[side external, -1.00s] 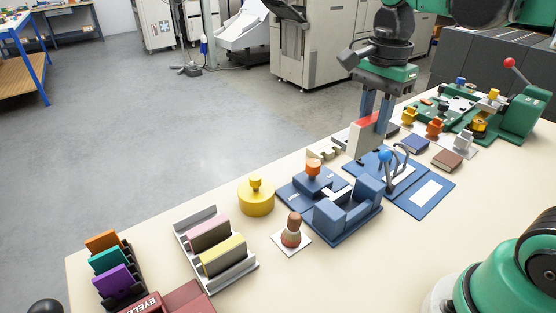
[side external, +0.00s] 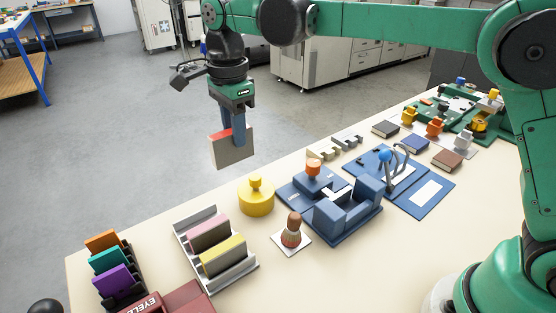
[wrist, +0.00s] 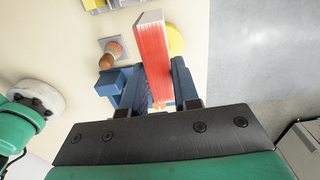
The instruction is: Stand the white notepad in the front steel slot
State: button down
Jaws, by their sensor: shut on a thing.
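The white notepad (side external: 233,151), a pale block with a red top edge, is held upright in my gripper (side external: 231,132), clear above the bench near its far edge. In the wrist view its red edge (wrist: 153,62) lies between the two blue fingers of my gripper (wrist: 157,88). The steel rack (side external: 242,279) stands on the bench, lower left of the notepad in the side view. A pink pad (side external: 207,232) and a yellow pad (side external: 223,256) stand in it.
A yellow round pot (side external: 256,199) stands between notepad and rack. A brown-handled brush (side external: 292,232) on a white card and a blue press (side external: 347,212) stand to the right. A black rack (side external: 124,292) with orange, teal and purple pads stands left.

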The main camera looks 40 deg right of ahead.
jog(key=shift+w+a+f, duration=0.2)
jog(key=shift+a+f, duration=1.15)
jog(key=shift+f, duration=0.55)
jog(key=shift+w+a+f, duration=0.15)
jog(key=shift+a+f, duration=1.15)
jog(key=shift+f, duration=0.65)
jog(key=shift+w+a+f, duration=0.2)
jog(key=shift+a+f, duration=1.15)
jog(key=shift+f, duration=0.55)
jog(key=shift+f, duration=0.6)
jog(key=c, duration=0.9)
grip_release()
jog(key=shift+r, duration=5.5)
